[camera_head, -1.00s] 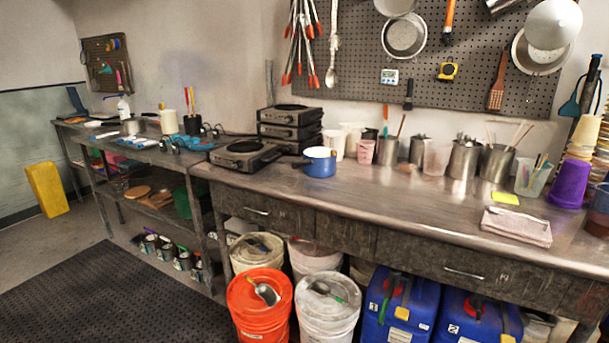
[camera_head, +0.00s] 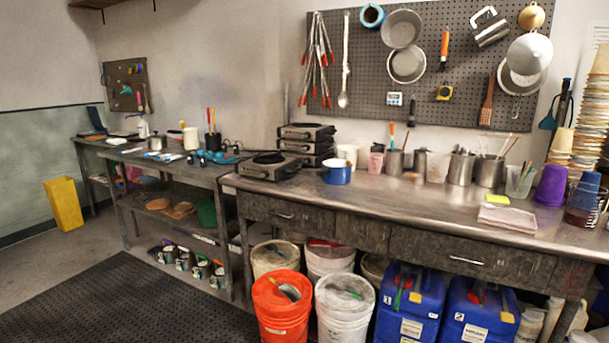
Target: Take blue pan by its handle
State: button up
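The blue pan (camera_head: 337,175) stands upright on the metal counter (camera_head: 420,200), near its left end. It is small, with blue outer walls and a pale rim. It sits just right of the black hot plates and in front of a white container. Its handle is hard to make out from here; a small part may show at its left side. My gripper is not in view, and nothing is seen touching the pan.
Stacked hot plates (camera_head: 305,140) and a single hot plate (camera_head: 270,165) stand left of the pan. Several metal cups and containers (camera_head: 460,168) line the back. An orange bucket (camera_head: 283,310), a white bucket (camera_head: 344,305) and blue jugs (camera_head: 412,303) crowd below. A dark mat (camera_head: 130,305) covers open floor.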

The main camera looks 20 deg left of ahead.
aim_at(334, 171)
jog(key=u, duration=0.65)
jog(key=i, duration=0.75)
jog(key=u, duration=0.7)
jog(key=i, duration=1.65)
jog(key=z, duration=1.3)
jog(key=i, duration=0.75)
jog(key=z, duration=0.85)
